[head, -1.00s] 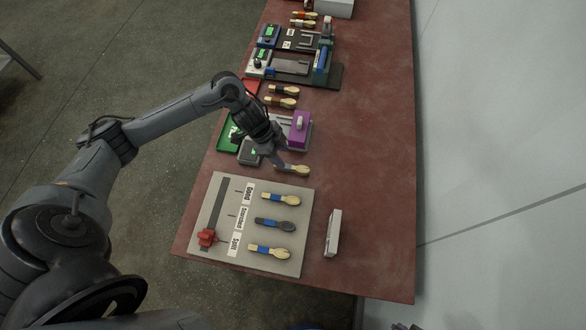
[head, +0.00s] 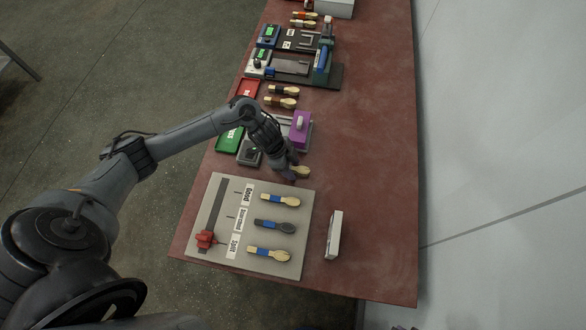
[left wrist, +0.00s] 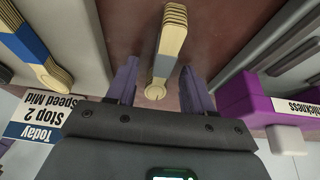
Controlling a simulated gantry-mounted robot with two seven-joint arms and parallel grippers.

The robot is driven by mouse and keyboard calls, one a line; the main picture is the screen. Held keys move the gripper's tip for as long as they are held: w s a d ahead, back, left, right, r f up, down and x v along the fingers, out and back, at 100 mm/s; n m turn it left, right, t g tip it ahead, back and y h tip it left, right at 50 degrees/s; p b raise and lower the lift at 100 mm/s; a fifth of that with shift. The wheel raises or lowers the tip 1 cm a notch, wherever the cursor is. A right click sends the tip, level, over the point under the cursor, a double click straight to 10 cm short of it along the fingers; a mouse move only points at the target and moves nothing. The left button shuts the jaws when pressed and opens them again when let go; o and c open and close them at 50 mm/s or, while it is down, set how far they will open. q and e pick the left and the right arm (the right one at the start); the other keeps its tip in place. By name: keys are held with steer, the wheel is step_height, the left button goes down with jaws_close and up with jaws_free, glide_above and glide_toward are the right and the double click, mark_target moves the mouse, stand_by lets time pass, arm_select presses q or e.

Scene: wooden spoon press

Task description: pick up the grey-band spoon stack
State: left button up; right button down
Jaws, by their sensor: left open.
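The grey-band spoon stack (head: 301,171) lies on the red-brown table just beyond the sample board. In the head view my left gripper (head: 287,171) covers most of it, and only the pale bowl end shows to the right. In the left wrist view the layered wooden stack (left wrist: 171,42) runs down the middle, its near end close to the gripper body. My left gripper (left wrist: 160,84) is open, with one purple-grey finger on each side of the stack. A gap shows between the fingers and the wood. My right gripper is not in view.
A grey sample board (head: 215,255) with several spoons and labels stands in front. A purple-topped device (head: 300,128) stands close behind the gripper, beside a green tray (head: 229,140). The table's right side is clear.

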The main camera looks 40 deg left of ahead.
arm_select(q)
jaws_close()
steer(key=shift+r, duration=0.1)
